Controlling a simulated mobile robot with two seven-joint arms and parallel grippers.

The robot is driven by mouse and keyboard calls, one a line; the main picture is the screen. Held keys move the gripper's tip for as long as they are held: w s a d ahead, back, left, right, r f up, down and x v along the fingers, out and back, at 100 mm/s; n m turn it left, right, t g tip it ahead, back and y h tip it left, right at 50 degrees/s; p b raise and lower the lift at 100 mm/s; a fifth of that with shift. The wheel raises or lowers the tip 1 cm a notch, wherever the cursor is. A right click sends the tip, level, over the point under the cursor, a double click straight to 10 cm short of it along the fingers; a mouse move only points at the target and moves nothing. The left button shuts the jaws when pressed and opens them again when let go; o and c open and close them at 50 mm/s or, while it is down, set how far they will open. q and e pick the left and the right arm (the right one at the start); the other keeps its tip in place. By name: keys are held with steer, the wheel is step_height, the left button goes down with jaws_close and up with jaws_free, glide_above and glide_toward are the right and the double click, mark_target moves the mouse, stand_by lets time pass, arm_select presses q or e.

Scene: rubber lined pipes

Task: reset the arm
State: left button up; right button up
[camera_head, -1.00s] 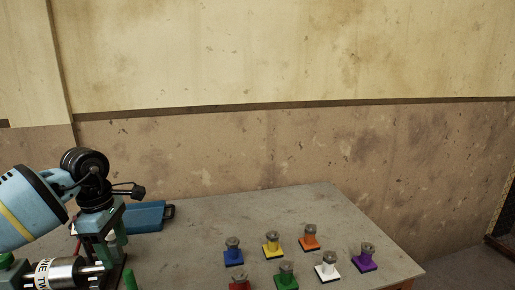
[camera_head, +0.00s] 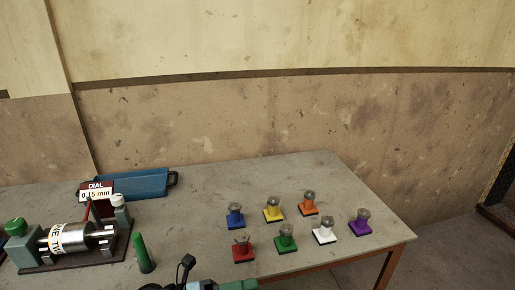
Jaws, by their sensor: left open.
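My left gripper (camera_head: 238,285) shows only as a strip of teal and black at the bottom edge, left of centre. It is open, with nothing seen in it; its fingertips are mostly cut off by the frame. It is in front of the table's (camera_head: 190,235) blocks and to the right of the green cylinder (camera_head: 143,253). My right gripper is not in view.
Several coloured blocks with metal tops, such as a red one (camera_head: 243,250), stand at right. The table's middle is clear.

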arm_select(q)
steer(key=s+a+f+n+t+y+p, duration=0.1)
steer(key=s+a+f+n+t+y, duration=0.45)
steer(key=n, duration=0.85)
steer(key=s+a+f+n+t+y, duration=0.2)
steer(key=a+f+n+t+y, duration=0.4)
steer(key=f+n, duration=0.5)
steer(key=s+a+f+n+g+y, duration=0.3)
steer(key=s+n, duration=0.3)
steer(key=s, duration=0.3)
steer(key=s+a+f+n+g+y, duration=0.3)
steer(key=s+f+n, duration=0.3)
steer(key=s, duration=0.2)
steer(key=shift+s, duration=0.4)
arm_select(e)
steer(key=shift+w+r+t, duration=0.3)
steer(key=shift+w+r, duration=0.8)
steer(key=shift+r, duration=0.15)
arm_select(q)
steer(key=shift+a, duration=0.15)
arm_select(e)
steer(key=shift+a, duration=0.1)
